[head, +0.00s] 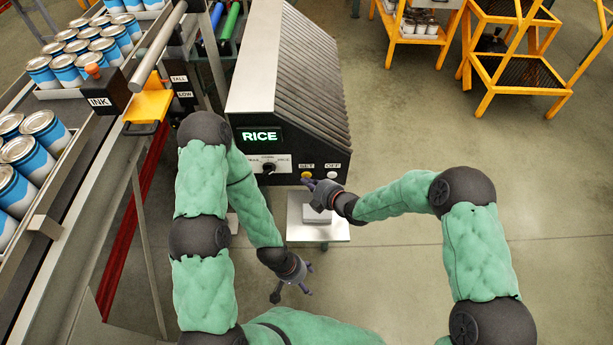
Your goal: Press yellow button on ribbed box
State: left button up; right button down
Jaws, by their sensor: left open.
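The ribbed box (290,70) stands at centre, with a sloping ribbed top and a front panel showing RICE in green. The yellow button (307,175) is low on that panel, under the label SET. My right gripper (306,186) is just below and in front of the yellow button, its fingertips very close to it. I cannot tell whether they touch, or whether the jaws are open or shut. My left gripper (309,279) is open and empty, lower down and well away from the box.
A knob (268,168) is left of the yellow button, and a button labelled OFF (332,176) is right of it. A small white stand (335,233) is below the box. Blue-and-white cans (42,130) line the conveyor at left. Open floor lies to the right.

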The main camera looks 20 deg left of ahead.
jog(key=shift+s+d, duration=0.1)
jog(key=shift+s, duration=0.3)
jog(key=shift+s+d, duration=0.25)
jog(key=shift+s, duration=0.55)
jog(key=shift+s+d, duration=0.2)
jog(key=shift+s, duration=0.6)
jog(key=shift+s+d, duration=0.25)
jog(key=shift+s, duration=0.55)
jog(key=shift+f, duration=0.1)
